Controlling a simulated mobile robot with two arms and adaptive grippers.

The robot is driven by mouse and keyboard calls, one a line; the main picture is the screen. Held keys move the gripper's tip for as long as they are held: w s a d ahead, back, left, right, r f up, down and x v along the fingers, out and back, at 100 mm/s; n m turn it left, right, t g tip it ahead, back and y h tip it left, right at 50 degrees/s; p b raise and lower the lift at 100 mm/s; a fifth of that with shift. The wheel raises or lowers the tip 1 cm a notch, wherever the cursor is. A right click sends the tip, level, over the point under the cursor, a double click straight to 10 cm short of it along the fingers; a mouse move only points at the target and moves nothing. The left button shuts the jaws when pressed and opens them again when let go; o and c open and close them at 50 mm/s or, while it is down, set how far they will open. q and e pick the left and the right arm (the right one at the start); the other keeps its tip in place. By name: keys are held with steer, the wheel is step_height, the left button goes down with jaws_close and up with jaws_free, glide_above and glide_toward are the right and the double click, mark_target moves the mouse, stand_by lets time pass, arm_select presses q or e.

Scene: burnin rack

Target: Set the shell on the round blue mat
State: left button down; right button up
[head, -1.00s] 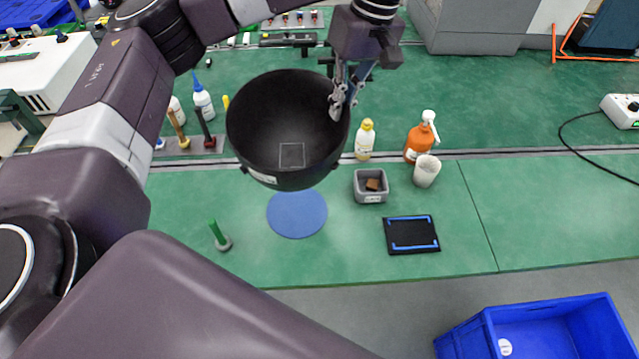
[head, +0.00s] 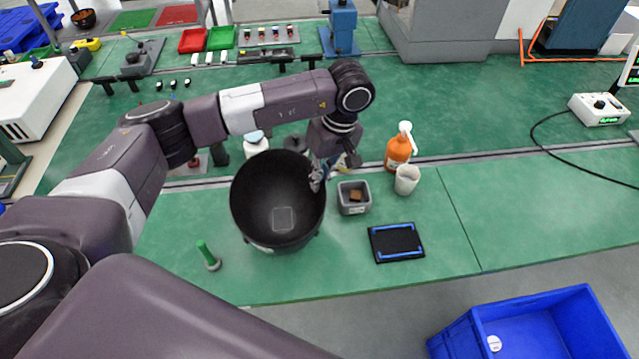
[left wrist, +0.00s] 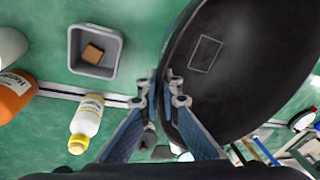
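The shell (head: 278,190) is a large black open bowl with a pale square outline on its inner bottom. It is upright over the front-left part of the green table. My left gripper (head: 318,178) is shut on its right rim; the left wrist view shows the fingertips (left wrist: 163,88) pinching the edge of the shell (left wrist: 225,75). The round blue mat is hidden now, apparently below the shell. I cannot tell whether the shell touches the mat or hangs just above it. My right gripper is not in view.
A grey bin (head: 353,198) with a brown block is close right of the shell. Near it are a white cup (head: 406,180), an orange pump bottle (head: 397,153) and a black tray (head: 396,243). A blue crate (head: 530,325) is below right.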

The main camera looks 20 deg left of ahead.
arm_select(q)
step_height(320, 180, down, 2)
steer(key=shift+f, duration=0.5)
steer(key=c, duration=2.2)
jaws_free()
steer(key=shift+o, duration=0.2)
steer(key=shift+r, duration=0.1)
steer(key=shift+r, duration=0.15)
step_height(320, 180, up, 12)
steer(key=d+b, duration=0.2)
steer(key=b, duration=0.1)
steer(key=shift+w, duration=0.45)
steer(key=shift+d+f, duration=0.1)
steer(key=shift+f, duration=0.1)
